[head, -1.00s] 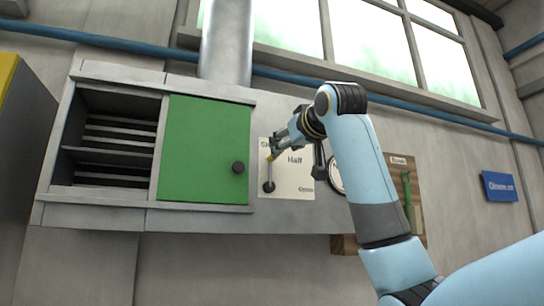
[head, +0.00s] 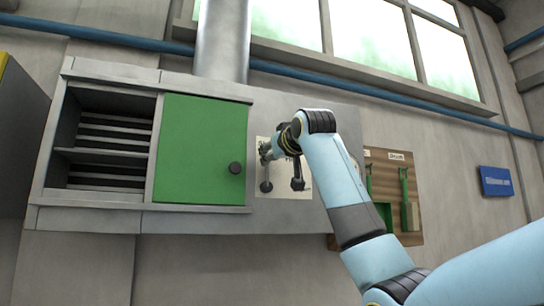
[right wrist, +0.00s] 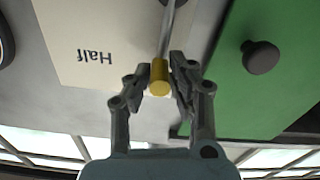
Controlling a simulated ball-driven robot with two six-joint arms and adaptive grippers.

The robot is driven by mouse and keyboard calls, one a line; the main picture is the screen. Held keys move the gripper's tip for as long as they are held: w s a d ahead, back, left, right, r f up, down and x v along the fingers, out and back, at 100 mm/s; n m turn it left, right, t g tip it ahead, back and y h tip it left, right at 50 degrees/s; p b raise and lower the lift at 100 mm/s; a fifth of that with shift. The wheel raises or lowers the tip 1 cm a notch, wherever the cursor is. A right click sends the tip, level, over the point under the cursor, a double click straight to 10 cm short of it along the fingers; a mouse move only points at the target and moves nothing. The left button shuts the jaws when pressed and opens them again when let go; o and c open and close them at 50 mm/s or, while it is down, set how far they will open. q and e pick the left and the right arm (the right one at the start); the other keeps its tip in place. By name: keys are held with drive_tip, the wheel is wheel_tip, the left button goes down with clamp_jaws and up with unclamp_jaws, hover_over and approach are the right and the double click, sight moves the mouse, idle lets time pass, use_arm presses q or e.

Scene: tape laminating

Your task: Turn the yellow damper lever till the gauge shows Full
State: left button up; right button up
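The damper lever has a grey rod with a yellow grip (right wrist: 159,85). In the head view its round dark pivot (head: 266,187) shows low on a pale plate (head: 302,190), and the lever stands roughly upright. The plate reads "Half", upside down in the right wrist view (right wrist: 95,57). My right gripper (right wrist: 160,80) has its fingers on both sides of the yellow grip, apparently touching it. In the head view the gripper (head: 265,152) covers the lever's upper end. The round gauge is mostly hidden behind my right arm; a dark rim (right wrist: 4,48) shows in the wrist view. My left gripper is out of view.
A green door (head: 201,150) with a dark knob (head: 235,168) is left of the plate, beside an open slatted compartment (head: 110,140). A wooden board (head: 385,165) with green tools hangs to the right. A blue sign (head: 495,181) is farther right.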

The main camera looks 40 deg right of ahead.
clamp_jaws()
drive_tip(key=shift+d, duration=0.1)
drive_tip(key=m, duration=0.1)
drive_tip(key=d+m+b, duration=0.2)
drive_tip(key=m, duration=0.1)
drive_tip(key=shift+s+d+f, duration=0.2)
drive_tip(key=shift+s+f, duration=0.1)
drive_tip(key=shift+f, duration=0.1)
drive_tip(key=m+b, duration=0.1)
drive_tip(key=d+f+m+b, duration=0.1)
drive_tip(key=m, duration=0.1)
drive_tip(key=d+m+b, duration=0.1)
drive_tip(key=b, duration=0.1)
drive_tip(key=shift+s+d+f+m, duration=0.25)
drive_tip(key=shift+s+f+m, duration=0.05)
drive_tip(key=shift+f, duration=0.05)
drive_tip(key=m+b, duration=0.1)
drive_tip(key=d+f+m+b, duration=0.1)
drive_tip(key=m, duration=0.1)
drive_tip(key=f+m+b, duration=0.1)
drive_tip(key=b, duration=0.1)
drive_tip(key=shift+s+d+f+m, duration=0.2)
drive_tip(key=shift+d+f+m, duration=0.05)
drive_tip(key=shift+d+m, duration=0.1)
drive_tip(key=shift+d+f+m+b, duration=0.15)
drive_tip(key=shift+f+m+b, duration=0.55)
drive_tip(key=shift+m+b, duration=0.45)
drive_tip(key=shift+d+f+m+b, duration=0.15)
drive_tip(key=shift+f+m+b, duration=0.55)
drive_tip(key=shift+m+b, duration=0.45)
